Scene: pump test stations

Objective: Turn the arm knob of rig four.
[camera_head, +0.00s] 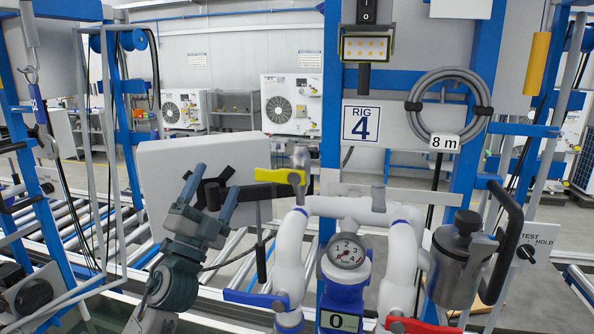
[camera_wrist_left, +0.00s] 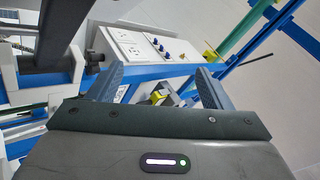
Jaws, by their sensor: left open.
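The rig four sign (camera_head: 361,124) hangs on the blue post in the head view. A black lobed knob (camera_head: 212,188) shows left of that post, at the end of a black bar and in front of a pale grey panel. I cannot tell for sure that it is the arm knob. My left gripper (camera_head: 217,178) is open, its two fingers pointing up and overlapping the knob in the picture. I cannot tell whether they touch it. In the left wrist view the open fingers (camera_wrist_left: 160,72) frame a small yellow part (camera_wrist_left: 158,97) farther off. My right gripper is not in view.
White pipes with a pressure gauge (camera_head: 346,252) stand right of my gripper. A yellow lever (camera_head: 293,177) is close on its right. A grey canister (camera_head: 456,262) with a black handle and a TEST/HOLD switch (camera_head: 525,252) are farther right. Rollers (camera_head: 118,240) lie behind.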

